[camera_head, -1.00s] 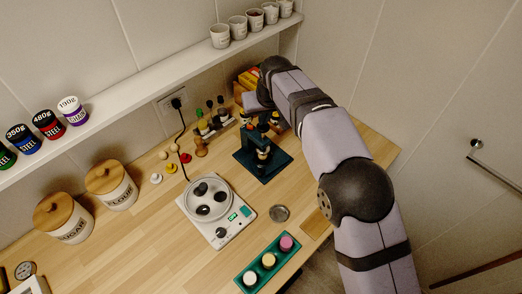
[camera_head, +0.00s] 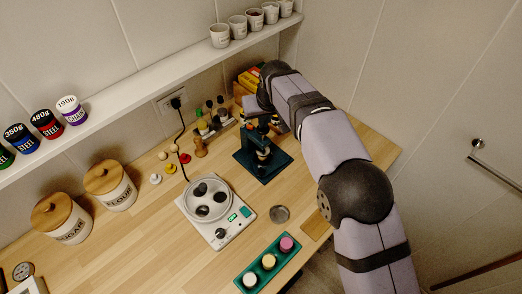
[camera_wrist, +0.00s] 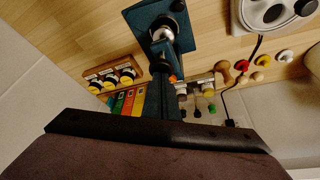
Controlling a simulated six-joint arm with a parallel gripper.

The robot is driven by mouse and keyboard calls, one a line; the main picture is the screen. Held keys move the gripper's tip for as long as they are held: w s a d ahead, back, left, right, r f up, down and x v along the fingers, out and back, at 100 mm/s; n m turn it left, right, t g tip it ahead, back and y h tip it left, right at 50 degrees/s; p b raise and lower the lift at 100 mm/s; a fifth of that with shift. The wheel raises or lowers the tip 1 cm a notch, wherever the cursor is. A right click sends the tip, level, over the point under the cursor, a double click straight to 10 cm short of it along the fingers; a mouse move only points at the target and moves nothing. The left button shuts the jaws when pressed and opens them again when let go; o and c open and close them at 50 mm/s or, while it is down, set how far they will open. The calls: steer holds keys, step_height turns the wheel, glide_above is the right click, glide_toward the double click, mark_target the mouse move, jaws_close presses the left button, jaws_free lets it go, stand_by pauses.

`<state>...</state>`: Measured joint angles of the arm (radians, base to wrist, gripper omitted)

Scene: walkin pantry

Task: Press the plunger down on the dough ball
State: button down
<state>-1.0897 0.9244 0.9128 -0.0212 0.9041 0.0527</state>
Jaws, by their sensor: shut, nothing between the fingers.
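A dark teal press (camera_head: 262,157) stands upright on the counter, with a square teal base plate. In the wrist view the press (camera_wrist: 168,62) rises toward me, and a pale round shape (camera_wrist: 162,35) sits low at its middle; I cannot tell if this is the dough ball. The plunger is not clearly distinguishable from the press's upper parts. My gripper (camera_wrist: 160,127) shows as a dark bar across the lower wrist view, shut and empty, close to the press top. In the head view my arm hides part of the press top; contact cannot be told.
A white scale (camera_head: 214,212) with a round pan stands left of the press. A teal tray (camera_head: 266,262) with coloured pieces and a small metal dish (camera_head: 279,214) lie in front. A shelf runs along the wall.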

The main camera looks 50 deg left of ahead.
steer(key=shift+d+f+b, duration=0.1)
steer(key=shift+f+b, duration=0.65)
steer(key=shift+f, duration=0.7)
stand_by(0.9)
steer(key=shift+r, duration=0.15)
steer(key=shift+r+p, duration=2.5)
steer(key=shift+r, duration=0.45)
steer(key=w+d+f+m+h+b, duration=0.1)
steer(key=w+d+m, duration=0.15)
steer(key=d, duration=0.85)
steer(key=w+d+m+h+b, duration=0.1)
steer(key=w+d, duration=0.3)
steer(key=d, duration=0.7)
steer(key=w+d+f+m+h+b, duration=0.15)
steer(key=w+d, duration=0.25)
steer(key=d, duration=0.7)
steer(key=s+d+f+m+g+b, duration=0.1)
steer(key=s+d+m, duration=0.15)
steer(key=d, duration=0.45)
steer(key=s+d+f+m+b, duration=0.1)
steer(key=s+d+f, duration=0.1)
steer(key=s+d, duration=0.35)
steer(key=s+d+f+m+g+b, duration=0.1)
steer(key=s+d+f+m, duration=0.2)
steer(key=s+d, duration=0.8)
steer(key=shift+s+d+f, duration=0.2)
steer(key=shift+d+f, duration=0.4)
steer(key=shift+d, duration=0.15)
